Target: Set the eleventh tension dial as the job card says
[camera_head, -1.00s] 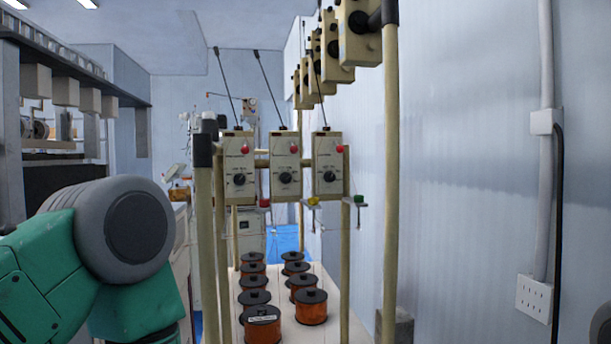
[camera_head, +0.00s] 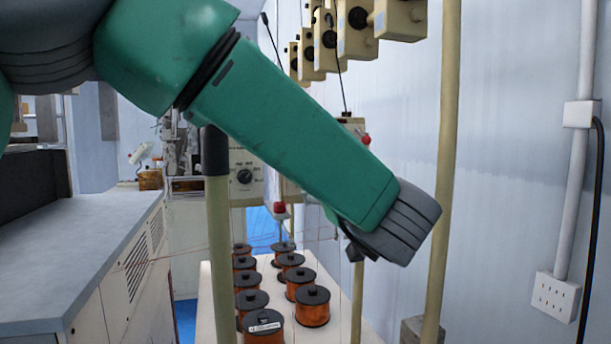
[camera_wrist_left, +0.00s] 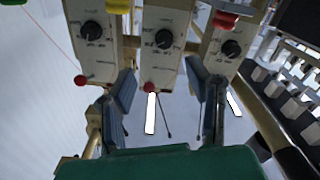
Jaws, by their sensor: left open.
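Three cream tension boxes with black dials show in the left wrist view: one at left (camera_wrist_left: 91,31), one in the middle (camera_wrist_left: 164,39) and one at right (camera_wrist_left: 231,48). My left gripper (camera_wrist_left: 158,80) is open and empty, its fingers on either side of the middle box's red-knobbed end. Whether it touches the box I cannot tell. In the head view my left arm covers most of the boxes; one dial (camera_head: 245,176) shows left of it. The gripper is hidden there. Which box is eleventh, and its pointer setting, I cannot read. No job card is recognisable.
More tension boxes (camera_head: 357,38) hang in a row at upper right. Cream posts (camera_head: 219,260) stand in front and at right (camera_head: 446,180). Copper wire spools (camera_head: 311,306) stand on a white surface below. Thin wires run near the boxes. A grey-topped cabinet (camera_head: 75,255) is at left.

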